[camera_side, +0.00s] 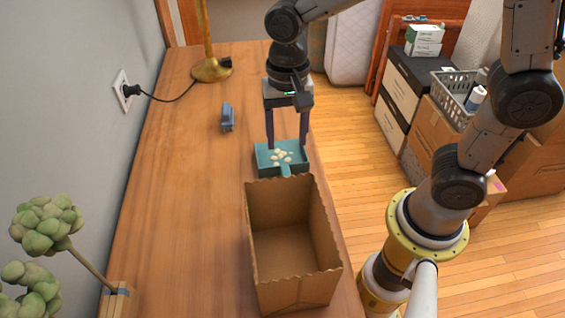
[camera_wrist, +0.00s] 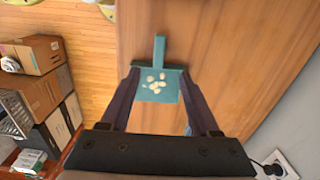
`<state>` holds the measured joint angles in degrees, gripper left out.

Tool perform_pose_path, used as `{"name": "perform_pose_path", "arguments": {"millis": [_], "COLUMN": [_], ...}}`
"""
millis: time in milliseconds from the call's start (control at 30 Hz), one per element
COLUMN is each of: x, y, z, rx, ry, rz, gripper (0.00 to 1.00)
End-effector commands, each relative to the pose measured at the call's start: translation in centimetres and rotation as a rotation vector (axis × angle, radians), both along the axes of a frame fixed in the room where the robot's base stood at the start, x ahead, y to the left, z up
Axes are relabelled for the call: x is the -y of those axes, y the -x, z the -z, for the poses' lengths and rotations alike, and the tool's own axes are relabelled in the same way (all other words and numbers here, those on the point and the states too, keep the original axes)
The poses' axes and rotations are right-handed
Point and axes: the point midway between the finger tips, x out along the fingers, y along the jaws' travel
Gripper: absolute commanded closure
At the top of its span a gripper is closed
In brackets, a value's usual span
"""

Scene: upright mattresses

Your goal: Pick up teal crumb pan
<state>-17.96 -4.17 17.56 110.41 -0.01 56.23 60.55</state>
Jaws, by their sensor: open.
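The teal crumb pan (camera_side: 265,163) lies flat on the wooden table near its right edge in the side view, with several pale crumbs on it and a short handle toward the cardboard box. In the wrist view the pan (camera_wrist: 171,94) lies between and slightly beyond the fingertips, its handle pointing up the picture. My gripper (camera_side: 287,146) points down over the pan with its fingers spread apart; it also shows in the wrist view (camera_wrist: 157,76). The fingers are open, with a finger at each side of the pan. I cannot tell whether they touch it.
An open cardboard box (camera_side: 290,240) stands close in front of the pan. A small blue-grey object (camera_side: 227,117) lies to the left, and a brass lamp (camera_side: 211,70) stands at the back. A plant (camera_side: 48,222) is at front left. The table's left middle is clear.

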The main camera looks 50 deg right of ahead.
Motion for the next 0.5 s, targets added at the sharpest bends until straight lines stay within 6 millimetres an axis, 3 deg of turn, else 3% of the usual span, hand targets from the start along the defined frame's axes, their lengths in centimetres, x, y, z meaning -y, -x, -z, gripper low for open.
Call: {"name": "perform_pose_path", "arguments": {"millis": [300, 500], "x": [0.1, 0.1], "y": [0.1, 0.1], "z": [5.9, 7.4], "rx": [-0.005, -0.002], "ry": [0.001, 0.001], "rz": [0.001, 0.001], "gripper": [0.38, 0.38]}}
